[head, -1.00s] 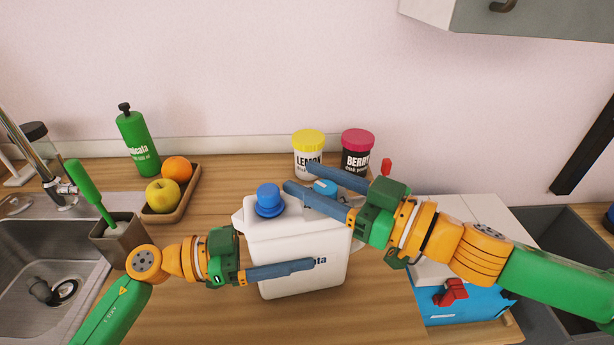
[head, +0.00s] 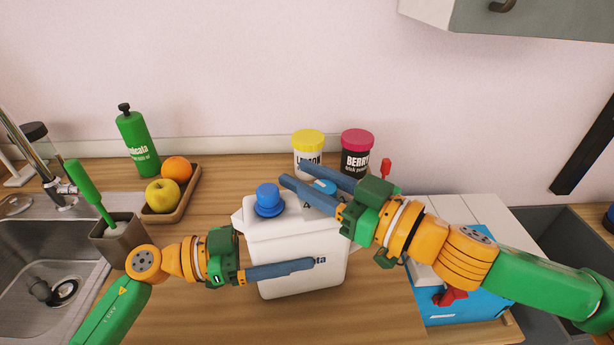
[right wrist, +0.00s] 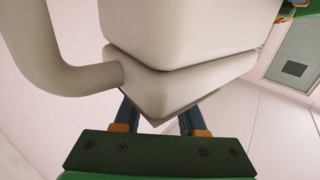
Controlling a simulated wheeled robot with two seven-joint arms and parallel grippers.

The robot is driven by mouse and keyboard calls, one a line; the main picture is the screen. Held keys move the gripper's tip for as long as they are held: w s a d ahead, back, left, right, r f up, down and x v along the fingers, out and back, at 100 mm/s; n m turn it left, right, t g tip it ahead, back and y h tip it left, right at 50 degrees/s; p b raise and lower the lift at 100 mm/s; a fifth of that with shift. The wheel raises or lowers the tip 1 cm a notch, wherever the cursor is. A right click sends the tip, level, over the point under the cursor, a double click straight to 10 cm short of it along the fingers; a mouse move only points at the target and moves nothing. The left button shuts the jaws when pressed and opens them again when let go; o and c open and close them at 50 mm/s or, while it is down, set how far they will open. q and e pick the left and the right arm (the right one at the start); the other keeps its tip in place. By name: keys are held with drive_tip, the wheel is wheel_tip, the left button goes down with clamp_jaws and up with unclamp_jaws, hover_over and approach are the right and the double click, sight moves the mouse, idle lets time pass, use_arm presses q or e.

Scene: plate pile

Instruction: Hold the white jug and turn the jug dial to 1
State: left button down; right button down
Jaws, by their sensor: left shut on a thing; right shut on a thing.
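The white jug (head: 298,277) stands upright on the counter, with a blue cap (head: 268,198) on the left of its lid. The blue jug dial (head: 322,187) is on top of the lid, mostly covered by my right fingers; its setting cannot be read. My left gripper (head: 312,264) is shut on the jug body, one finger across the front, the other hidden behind. My right gripper (head: 292,173) is shut on the dial from the right. In the right wrist view the jug (right wrist: 180,32) and its handle (right wrist: 60,60) fill the top, hiding the fingertips.
A lemon tub (head: 308,145) and a berry tub (head: 357,150) stand just behind the jug. A fruit tray (head: 190,196), a green bottle (head: 138,145) and a sink (head: 40,270) are at the left. A blue box (head: 470,300) lies at the right.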

sight(328, 181)
drive_tip(key=m+t+h, duration=0.3)
drive_tip(key=shift+w+d, duration=0.1)
drive_tip(key=m+t+h, duration=0.1)
drive_tip(key=h, duration=0.1)
drive_tip(key=m+t+h, duration=0.1)
drive_tip(key=h, duration=0.1)
drive_tip(key=d+m+h, duration=0.1)
drive_tip(key=shift+w+m+t+h, duration=0.35)
drive_tip(key=shift+m+t+h, duration=0.05)
drive_tip(key=m+h, duration=0.1)
drive_tip(key=h, duration=0.1)
drive_tip(key=m+h, duration=0.1)
drive_tip(key=h, duration=0.1)
drive_tip(key=shift+d+m+t, duration=0.3)
drive_tip(key=shift+d, duration=0.1)
drive_tip(key=shift+d+m+h, duration=0.2)
drive_tip(key=shift+m+h, duration=0.4)
drive_tip(key=shift+h, duration=0.35)
drive_tip(key=shift+d+m+h, duration=0.25)
drive_tip(key=shift+m+h, duration=0.35)
drive_tip(key=shift+h, duration=0.3)
drive_tip(key=shift+d+m+h, duration=0.2)
drive_tip(key=shift+m+h, duration=0.4)
drive_tip(key=shift+h, duration=0.35)
drive_tip(key=shift+g+h, duration=0.3)
drive_tip(key=shift+g, duration=0.1)
drive_tip(key=c, duration=0.8)
unclamp_jaws()
drive_tip(key=shift+o, duration=0.2)
